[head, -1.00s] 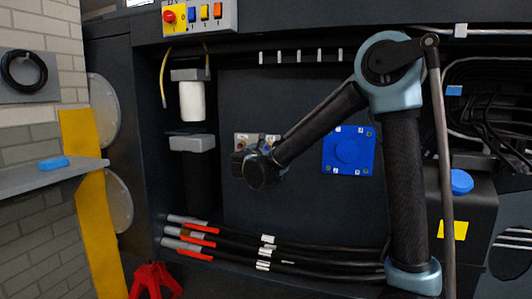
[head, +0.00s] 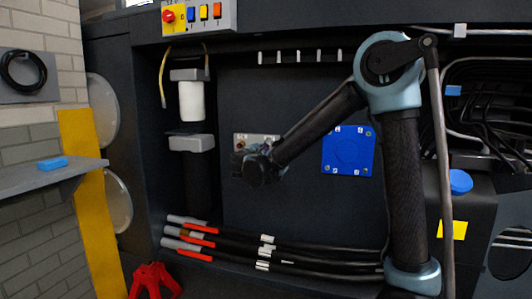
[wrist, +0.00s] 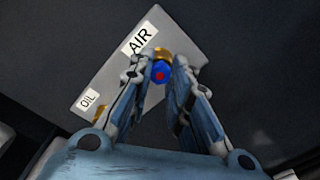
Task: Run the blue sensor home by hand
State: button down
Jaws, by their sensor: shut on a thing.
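The blue sensor (wrist: 160,74), a small round blue part with a red centre, shows between my fingertips in the wrist view. It sits at a brass fitting (wrist: 162,54) beside the AIR label on a light grey plate (wrist: 178,22). My gripper (wrist: 165,66) is shut on the sensor, one finger on each side. How deep the sensor sits in the fitting cannot be told. In the head view my gripper (head: 240,160) is in front of the same plate (head: 262,137), and the sensor is hidden there.
An OIL label (wrist: 89,100) marks the plate's other end. A blue square panel (head: 348,150) is to the right of my gripper. A white-bodied filter (head: 192,101) stands to the left, and red-tipped hoses (head: 205,240) run below. A shelf (head: 50,176) holds a blue block (head: 52,163).

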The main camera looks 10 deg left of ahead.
jog(key=m, duration=1.8)
jog(key=shift+w, duration=0.1)
jog(key=c, duration=1.4)
grip_release()
jog(key=shift+m, duration=0.4)
jog(key=shift+s+a, duration=0.2)
jog(key=shift+s, duration=2.3)
